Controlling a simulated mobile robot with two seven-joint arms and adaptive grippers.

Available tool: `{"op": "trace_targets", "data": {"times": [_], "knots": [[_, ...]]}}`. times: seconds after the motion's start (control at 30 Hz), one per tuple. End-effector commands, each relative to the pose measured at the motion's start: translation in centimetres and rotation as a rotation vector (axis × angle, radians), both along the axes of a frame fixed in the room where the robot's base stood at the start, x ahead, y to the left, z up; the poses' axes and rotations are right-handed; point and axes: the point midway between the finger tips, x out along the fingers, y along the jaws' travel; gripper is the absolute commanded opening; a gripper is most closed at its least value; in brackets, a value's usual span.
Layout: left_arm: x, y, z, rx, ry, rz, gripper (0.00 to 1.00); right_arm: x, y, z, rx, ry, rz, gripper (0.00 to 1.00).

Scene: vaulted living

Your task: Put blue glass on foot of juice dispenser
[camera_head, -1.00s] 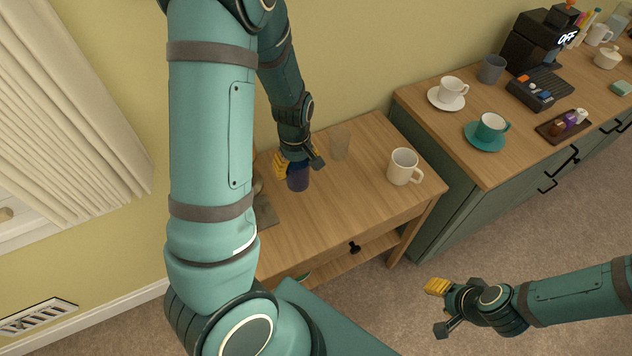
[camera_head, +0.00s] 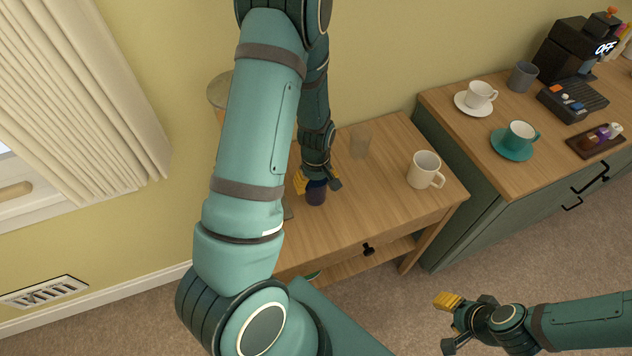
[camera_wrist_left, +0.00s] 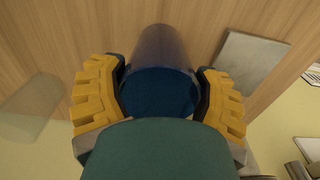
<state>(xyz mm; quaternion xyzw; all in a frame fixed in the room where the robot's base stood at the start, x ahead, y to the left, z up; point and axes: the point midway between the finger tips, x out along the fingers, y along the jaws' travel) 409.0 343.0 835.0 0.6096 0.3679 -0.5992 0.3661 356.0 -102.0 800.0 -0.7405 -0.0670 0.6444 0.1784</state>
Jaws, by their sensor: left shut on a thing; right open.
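The blue glass (camera_head: 316,195) is dark and upright over the small wooden table. My left gripper (camera_head: 318,184) is shut on it. In the left wrist view the blue glass (camera_wrist_left: 164,55) sits between the two yellow finger pads. I cannot tell whether its base touches the table. The juice dispenser (camera_head: 217,92) is mostly hidden behind my left arm; part of its round top shows. A grey square plate, which looks like its foot (camera_wrist_left: 245,68), lies near the glass in the left wrist view and is bare where visible. My right gripper (camera_head: 448,324) is open and empty over the floor.
A clear glass (camera_head: 360,142) and a white mug (camera_head: 424,170) stand on the wooden table (camera_head: 375,205), right of the blue glass. A green cabinet (camera_head: 470,205) at the right bears cups, saucers and a coffee machine (camera_head: 572,62). The table's front middle is clear.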

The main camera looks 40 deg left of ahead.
Motion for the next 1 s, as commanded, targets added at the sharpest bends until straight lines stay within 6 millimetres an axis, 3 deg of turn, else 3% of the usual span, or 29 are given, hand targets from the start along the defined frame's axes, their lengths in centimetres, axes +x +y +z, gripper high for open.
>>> {"op": "trace_targets", "data": {"times": [0.1, 0.13, 0.2, 0.6, 0.77, 1.0], "knots": [[0.0, 0.0, -0.4, 0.000, 0.000, 0.000, 0.26, -0.1, 0.0, -0.3, 0.000, 0.002, 0.001, 0.47], [0.0, 0.0, -0.4, 0.000, 0.000, 0.000, 0.75, -0.1, 0.0, -0.3, 0.000, 0.002, 0.002, 0.47], [0.0, 0.0, -0.3, 0.000, 0.000, 0.000, 0.99, -0.1, 0.0, -0.2, 0.000, 0.002, 0.002, 0.47], [0.0, 0.0, 0.4, 0.000, -0.001, 0.000, 1.00, 0.0, 0.0, 0.2, 0.000, -0.001, -0.001, 0.47], [0.0, -0.1, 3.0, 0.000, -0.004, 0.000, 1.00, 0.2, 0.0, 0.8, -0.001, -0.005, -0.004, 0.47], [0.0, -0.1, 8.1, 0.000, -0.004, -0.002, 1.00, 0.7, -0.1, 2.1, -0.004, -0.015, -0.011, 0.47]]}}
